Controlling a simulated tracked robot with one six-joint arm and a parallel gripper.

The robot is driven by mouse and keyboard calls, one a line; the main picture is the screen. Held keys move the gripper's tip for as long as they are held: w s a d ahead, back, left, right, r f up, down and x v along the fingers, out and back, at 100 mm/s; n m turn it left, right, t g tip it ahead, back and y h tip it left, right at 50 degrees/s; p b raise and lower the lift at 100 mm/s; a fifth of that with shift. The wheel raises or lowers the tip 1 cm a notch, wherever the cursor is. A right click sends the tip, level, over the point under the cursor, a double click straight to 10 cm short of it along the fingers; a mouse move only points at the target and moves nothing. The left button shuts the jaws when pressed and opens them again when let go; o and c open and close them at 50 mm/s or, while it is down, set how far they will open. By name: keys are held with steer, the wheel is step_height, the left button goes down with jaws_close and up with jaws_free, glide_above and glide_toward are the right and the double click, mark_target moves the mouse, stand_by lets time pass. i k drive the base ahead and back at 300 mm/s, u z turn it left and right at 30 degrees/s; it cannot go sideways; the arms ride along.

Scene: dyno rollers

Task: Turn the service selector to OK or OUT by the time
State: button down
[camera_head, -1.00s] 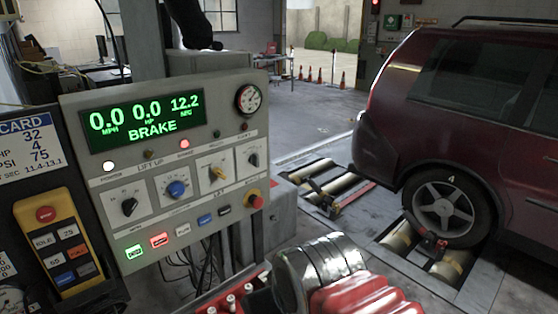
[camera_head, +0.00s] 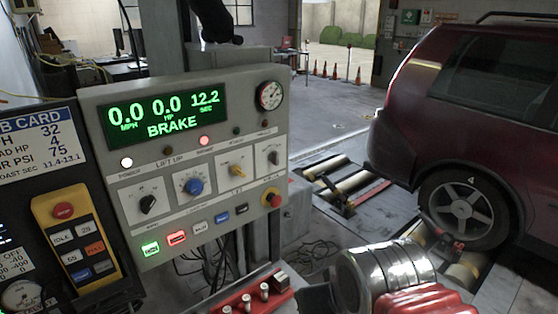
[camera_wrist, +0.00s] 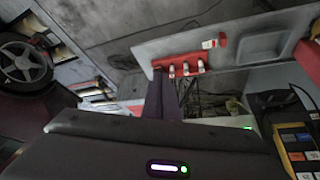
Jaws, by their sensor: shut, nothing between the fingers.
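The grey control console (camera_head: 185,235) stands left of centre, with a green display (camera_head: 165,118) reading 0.0 MPH, 0.0 HP, 12.2 SEC and BRAKE. Below it are a black knob (camera_head: 148,203), a blue knob (camera_head: 194,187), a yellow knob (camera_head: 237,171) and another black knob (camera_head: 273,158). Their small labels are unreadable, so I cannot tell which is the service selector. My gripper (camera_wrist: 160,88) is shut and empty in the wrist view. A dark shape at the top of the head view, above the console, may be part of my arm.
A job card (camera_head: 35,140) and a yellow pendant (camera_head: 75,240) are at the left. A red emergency button (camera_head: 272,198) sits at the console's right. A red rack (camera_head: 255,296) is below. The dark red car (camera_head: 480,100) rests on rollers at the right.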

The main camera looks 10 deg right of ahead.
mark_target(273, 157)
steer(key=u, duration=0.45)
steer(key=k, duration=0.6)
steer(key=u, duration=1)
steer(key=k, duration=0.8)
steer(key=i, duration=0.85)
steer(key=z, duration=0.7)
steer(key=i, duration=1.05)
steer(key=u, duration=0.05)
